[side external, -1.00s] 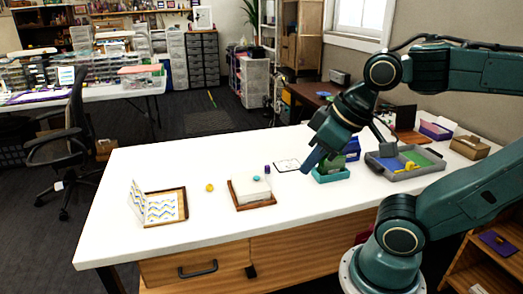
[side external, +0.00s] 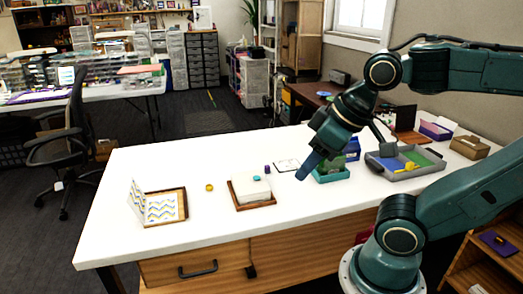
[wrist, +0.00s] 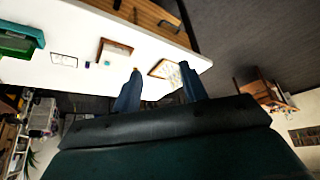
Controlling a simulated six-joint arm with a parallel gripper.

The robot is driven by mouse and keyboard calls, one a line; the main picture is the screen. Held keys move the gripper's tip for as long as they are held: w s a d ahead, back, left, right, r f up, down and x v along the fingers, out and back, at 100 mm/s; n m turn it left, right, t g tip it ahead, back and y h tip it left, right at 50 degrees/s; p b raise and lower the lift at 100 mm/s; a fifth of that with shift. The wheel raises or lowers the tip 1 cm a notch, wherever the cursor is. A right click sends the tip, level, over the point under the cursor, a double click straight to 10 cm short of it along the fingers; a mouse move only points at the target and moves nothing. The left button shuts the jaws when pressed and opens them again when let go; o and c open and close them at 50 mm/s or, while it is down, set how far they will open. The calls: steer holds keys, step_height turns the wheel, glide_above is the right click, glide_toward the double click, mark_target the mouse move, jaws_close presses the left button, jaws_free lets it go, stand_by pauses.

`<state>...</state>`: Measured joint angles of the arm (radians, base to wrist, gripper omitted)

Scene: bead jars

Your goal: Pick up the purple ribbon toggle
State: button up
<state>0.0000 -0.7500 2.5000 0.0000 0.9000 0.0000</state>
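A small purple piece (side external: 267,169), which I take to be the ribbon toggle, stands on the white table behind and right of a white block on a wooden tray. In the wrist view it is a tiny purple-blue spot (wrist: 86,64). My gripper (side external: 301,176) is to its right in the side view, apart from it and above the table. The wrist view shows my two blue fingers (wrist: 160,69) spread apart with nothing between them. The toggle lies left of both fingers there.
A wooden tray (side external: 238,206) holds the white block, with a teal piece (side external: 256,178) on top. A yellow ring (side external: 209,187) and a patterned folder (side external: 160,207) lie left. A white card (side external: 286,165) is behind. A teal bin (side external: 331,177) and grey tray (side external: 404,174) stand right.

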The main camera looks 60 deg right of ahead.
stand_by(0.3)
steer(key=w+d+r+m+g, duration=0.1)
steer(key=w+d+r+m, duration=0.15)
steer(key=w, duration=0.35)
steer(key=w+d+r+m, duration=0.2)
steer(key=w+d+m, duration=0.1)
steer(key=w+m, duration=0.15)
steer(key=m+g, duration=0.5)
steer(key=m, duration=1.5)
glide_above(267, 166)
step_height(267, 166, down, 21)
steer(key=shift+d+f, duration=0.15)
steer(key=shift+f, duration=0.25)
steer(key=shift+f, duration=0.1)
steer(key=shift+f, duration=6.8)
